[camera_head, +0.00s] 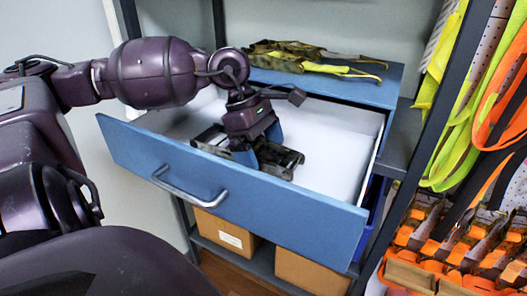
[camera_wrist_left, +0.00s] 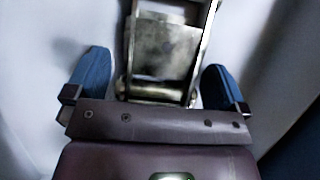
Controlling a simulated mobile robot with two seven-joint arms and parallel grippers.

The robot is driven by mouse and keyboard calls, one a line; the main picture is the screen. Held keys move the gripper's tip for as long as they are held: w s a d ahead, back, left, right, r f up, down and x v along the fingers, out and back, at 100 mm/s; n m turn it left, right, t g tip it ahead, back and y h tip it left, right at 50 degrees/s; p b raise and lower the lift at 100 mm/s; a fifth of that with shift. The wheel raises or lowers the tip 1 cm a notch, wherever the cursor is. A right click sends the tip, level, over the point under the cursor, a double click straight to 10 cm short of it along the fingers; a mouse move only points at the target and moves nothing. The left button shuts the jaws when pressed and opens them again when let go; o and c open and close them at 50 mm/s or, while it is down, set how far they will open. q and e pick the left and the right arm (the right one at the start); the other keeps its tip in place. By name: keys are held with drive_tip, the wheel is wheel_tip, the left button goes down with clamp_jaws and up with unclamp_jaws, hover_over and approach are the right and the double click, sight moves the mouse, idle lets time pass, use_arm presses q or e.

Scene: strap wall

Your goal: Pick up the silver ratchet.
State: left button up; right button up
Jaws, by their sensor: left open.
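The silver ratchet (camera_wrist_left: 165,45) lies on the white floor of the open blue drawer. In the head view the ratchet (camera_head: 285,160) shows as a dark metal frame, partly hidden by my left gripper (camera_head: 258,150). My left gripper reaches down into the drawer over the ratchet. In the left wrist view my open gripper's blue fingers (camera_wrist_left: 158,84) stand one on each side of the ratchet's near end, with a gap on both sides. My right gripper is not in view.
The blue drawer (camera_head: 230,205) is pulled out, its front with a metal handle (camera_head: 190,193) facing me. Straps (camera_head: 310,58) in yellow and camouflage lie on the cabinet top (camera_head: 370,88). Cardboard boxes (camera_head: 225,232) sit below. Orange and yellow straps (camera_head: 460,120) hang at right.

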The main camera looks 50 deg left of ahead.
use_arm(q)
drive_tip(key=shift+r, duration=0.1)
drive_tip(key=shift+c, duration=0.2)
drive_tip(key=c, duration=1.4)
drive_tip(key=shift+o, duration=0.2)
drive_tip(key=shift+r, duration=0.1)
